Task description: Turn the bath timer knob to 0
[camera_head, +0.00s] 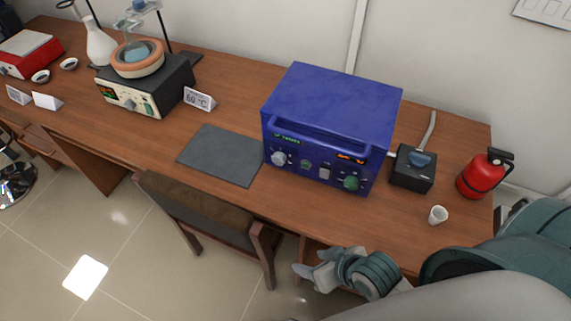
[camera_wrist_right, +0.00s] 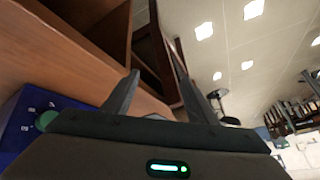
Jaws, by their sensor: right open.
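The heating bath (camera_head: 147,85) is a dark box at the back left with an orange-rimmed bowl and a round flask on top. Its cream front panel (camera_head: 128,100) has a lit display and small knobs; the markings are too small to read, so I cannot tell the timer knob or its setting. My right gripper (camera_head: 308,273) is open and empty, low in front of the table's front edge, far from the bath. Its spread fingers also show in the right wrist view (camera_wrist_right: 155,75). My left gripper is not in view.
A blue furnace (camera_head: 330,115) with several knobs stands between the bath and the right side. A grey mat (camera_head: 221,155), a chair (camera_head: 205,208), a black switch box (camera_head: 412,168), a white cup (camera_head: 438,215) and a red extinguisher (camera_head: 480,177) are nearby. A card reading 60 °C (camera_head: 200,99) stands beside the bath.

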